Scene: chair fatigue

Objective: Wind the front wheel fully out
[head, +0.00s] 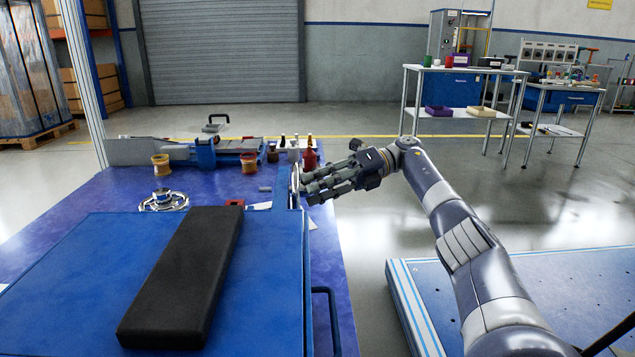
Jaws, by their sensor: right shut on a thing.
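A bright metal handwheel (295,179) shows almost edge-on at the right end of the blue machine bed, and I take it to be the front wheel. My right gripper (305,187) reaches in from the right and is shut on this wheel. Its fingers hide part of the wheel and the exact contact. A second chrome handwheel (163,201) lies face up on the left of the bed, away from the gripper. I cannot tell how far either is wound. My left gripper is not in view.
A black pad (185,275) lies on the blue cabinet top (70,290) in front. A blue handle (330,315) sticks out at the cabinet's right side.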

